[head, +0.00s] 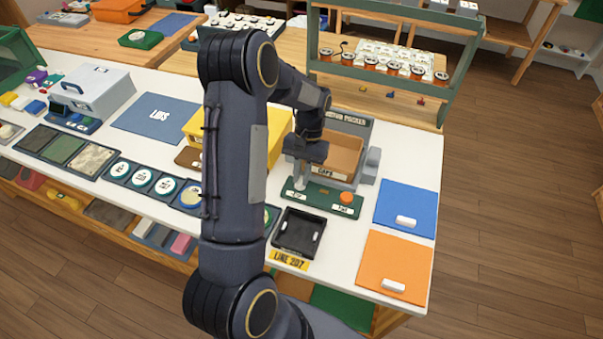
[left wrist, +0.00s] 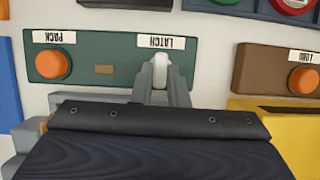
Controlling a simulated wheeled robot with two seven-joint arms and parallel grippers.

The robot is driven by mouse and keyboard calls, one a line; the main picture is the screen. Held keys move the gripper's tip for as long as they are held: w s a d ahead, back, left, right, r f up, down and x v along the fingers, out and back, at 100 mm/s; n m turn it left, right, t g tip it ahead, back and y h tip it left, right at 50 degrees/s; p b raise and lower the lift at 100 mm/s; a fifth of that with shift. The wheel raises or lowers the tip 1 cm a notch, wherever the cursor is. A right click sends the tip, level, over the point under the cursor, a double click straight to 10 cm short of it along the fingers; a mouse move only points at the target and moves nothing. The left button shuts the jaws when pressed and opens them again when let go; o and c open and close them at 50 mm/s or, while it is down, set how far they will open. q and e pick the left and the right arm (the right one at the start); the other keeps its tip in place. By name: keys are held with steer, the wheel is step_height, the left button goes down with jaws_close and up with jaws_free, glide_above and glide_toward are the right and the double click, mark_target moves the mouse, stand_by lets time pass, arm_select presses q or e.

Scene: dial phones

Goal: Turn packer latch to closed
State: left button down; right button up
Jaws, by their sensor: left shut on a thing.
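The packer's green control panel (head: 322,199) lies on the white counter in front of the packer's tan bin (head: 338,157). It also shows upside down in the left wrist view (left wrist: 112,72), with LATCH and PACK labels. The latch is a pale upright lever (left wrist: 160,66) beside the LATCH label. My left gripper (head: 299,182) reaches down to the panel's left end and is shut on the latch lever. In the left wrist view its two grey fingers (left wrist: 161,78) sit either side of the lever, whose lower part is hidden. My right gripper is not in view.
An orange button (head: 346,198) sits by the PACK label. A black tray (head: 299,232) stands in front of the panel. A yellow box (head: 277,137) with a brown button plate (left wrist: 276,70) is beside the packer. Blue (head: 404,207) and orange (head: 396,264) mats lie at right.

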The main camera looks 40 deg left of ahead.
arm_select(q)
steer(key=c, duration=1.4)
jaws_free()
steer(key=shift+c, duration=0.2)
steer(key=v, duration=0.7)
steer(key=shift+r+b, duration=0.4)
steer(key=shift+b, duration=0.05)
steer(key=shift+w, duration=0.15)
